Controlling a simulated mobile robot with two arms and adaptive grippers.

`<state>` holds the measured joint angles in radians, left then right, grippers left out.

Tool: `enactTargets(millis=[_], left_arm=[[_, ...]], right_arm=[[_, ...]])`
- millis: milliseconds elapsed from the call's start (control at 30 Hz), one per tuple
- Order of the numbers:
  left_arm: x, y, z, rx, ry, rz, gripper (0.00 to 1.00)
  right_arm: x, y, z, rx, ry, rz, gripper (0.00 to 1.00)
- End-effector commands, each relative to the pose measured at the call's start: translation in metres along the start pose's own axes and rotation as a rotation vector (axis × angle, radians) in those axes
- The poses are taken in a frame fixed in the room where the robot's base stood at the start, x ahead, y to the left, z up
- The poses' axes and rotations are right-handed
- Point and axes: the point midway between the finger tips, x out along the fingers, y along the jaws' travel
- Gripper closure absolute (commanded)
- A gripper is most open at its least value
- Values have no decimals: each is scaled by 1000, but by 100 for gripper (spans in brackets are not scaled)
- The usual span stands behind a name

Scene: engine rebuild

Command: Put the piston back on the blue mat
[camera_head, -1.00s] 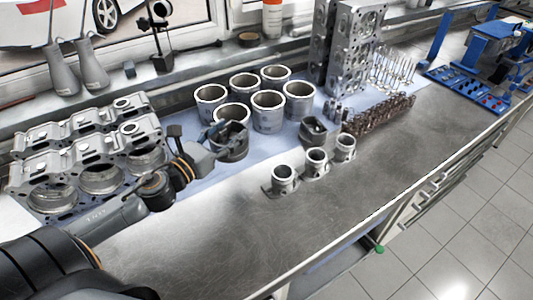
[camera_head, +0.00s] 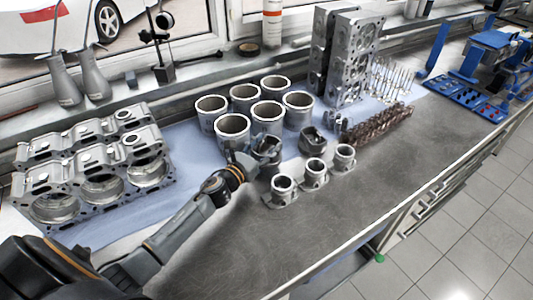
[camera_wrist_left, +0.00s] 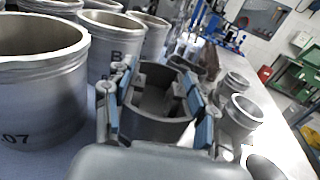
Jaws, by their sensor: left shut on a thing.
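My left gripper (camera_head: 250,152) is shut on a grey piston (camera_head: 269,152), which it holds just in front of the cylinder liners. In the left wrist view the piston (camera_wrist_left: 158,118) sits between the blue-padded fingers (camera_wrist_left: 163,92), its hollow open end facing up. The pale blue mat (camera_head: 188,150) lies under the liners and the engine block. The held piston is over or near the mat's front edge; I cannot tell whether it touches down. A second piston (camera_head: 312,140) stands to the right. My right gripper is not in view.
Several cylinder liners (camera_head: 232,128) stand right behind the held piston. Three small ringed parts (camera_head: 283,188) stand close in front and to the right. A crankshaft-like part (camera_head: 382,125) and cylinder heads (camera_head: 348,60) are farther right. The engine block (camera_head: 95,170) is left. The front metal bench (camera_head: 330,215) is clear.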

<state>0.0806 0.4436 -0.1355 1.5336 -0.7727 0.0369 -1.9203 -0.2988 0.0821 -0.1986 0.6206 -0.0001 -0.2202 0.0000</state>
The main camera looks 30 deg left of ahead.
Motion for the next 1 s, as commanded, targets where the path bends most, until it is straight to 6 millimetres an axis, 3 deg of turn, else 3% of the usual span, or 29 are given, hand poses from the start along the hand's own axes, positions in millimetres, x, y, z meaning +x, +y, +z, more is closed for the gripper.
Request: enactTargets(millis=[233, 633, 667, 700, 767, 1000], left_arm=[[3, -1, -29, -6, -1, 1, 94], [2, -1, -35, -1, -2, -2, 94], [2, -1, -36, -1, 1, -1, 40], [2, -1, -35, -1, 1, -1, 32], [2, -1, -35, -1, 1, -1, 21], [2, -1, -35, -1, 1, 0, 21]], right_arm=[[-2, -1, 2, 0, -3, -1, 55], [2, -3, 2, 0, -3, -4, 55], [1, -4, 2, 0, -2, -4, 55], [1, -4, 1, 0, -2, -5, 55], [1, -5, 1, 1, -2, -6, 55], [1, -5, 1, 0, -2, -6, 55]])
